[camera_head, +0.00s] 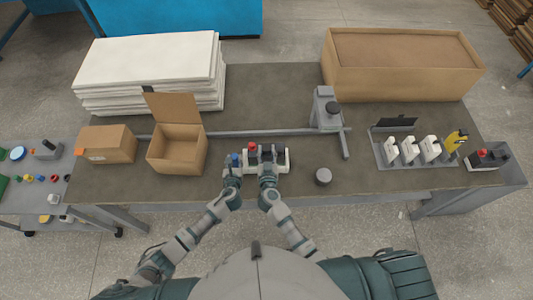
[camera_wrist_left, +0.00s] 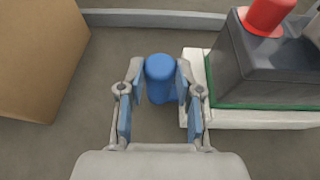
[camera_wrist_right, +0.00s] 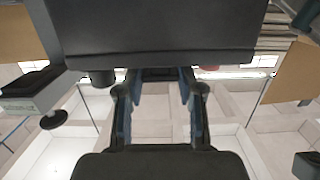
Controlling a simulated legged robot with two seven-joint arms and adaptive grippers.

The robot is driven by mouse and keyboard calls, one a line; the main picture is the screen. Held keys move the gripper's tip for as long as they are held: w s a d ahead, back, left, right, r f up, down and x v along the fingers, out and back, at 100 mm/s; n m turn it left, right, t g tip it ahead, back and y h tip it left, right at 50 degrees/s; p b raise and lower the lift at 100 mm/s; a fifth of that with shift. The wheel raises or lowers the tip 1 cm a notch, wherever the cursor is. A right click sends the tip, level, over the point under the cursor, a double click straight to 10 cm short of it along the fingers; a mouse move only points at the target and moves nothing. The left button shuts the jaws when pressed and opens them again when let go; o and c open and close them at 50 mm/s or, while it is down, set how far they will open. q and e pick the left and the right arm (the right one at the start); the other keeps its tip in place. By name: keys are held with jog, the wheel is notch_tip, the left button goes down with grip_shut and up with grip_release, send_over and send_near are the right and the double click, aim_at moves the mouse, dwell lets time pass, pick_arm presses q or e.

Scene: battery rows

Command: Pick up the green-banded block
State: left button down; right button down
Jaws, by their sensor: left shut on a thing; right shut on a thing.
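The dark block with a green band (camera_wrist_left: 260,75) around its base sits on a white tray (camera_wrist_left: 265,118), as the left wrist view shows; a red cap (camera_wrist_left: 268,15) is on its top. In the head view the tray (camera_head: 285,165) is in the middle of the table's front. My right gripper (camera_wrist_right: 160,80) is shut on the green-banded block, whose dark underside or side (camera_wrist_right: 160,30) fills the top of the right wrist view. My left gripper (camera_wrist_left: 160,95) is shut on a blue round-topped cylinder (camera_wrist_left: 160,75), left of the tray. The block's far side is hidden.
An open cardboard box (camera_head: 178,160) stands left of my left gripper. A grey round piece (camera_head: 323,177) lies right of the tray. A grey post (camera_head: 325,110) and rail stand behind. A rack with several white pieces (camera_head: 410,150) is at the right.

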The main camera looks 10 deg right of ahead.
pick_arm(q)
jog(key=shift+s+f, duration=0.15)
pick_arm(e)
notch_tip(320, 180, up, 17)
jog(key=shift+f, duration=0.1)
pick_arm(q)
jog(key=c, duration=0.7)
grip_release()
pick_arm(e)
jog(key=shift+w, duration=0.1)
pick_arm(q)
jog(key=v, duration=1.1)
jog(key=shift+s, duration=0.35)
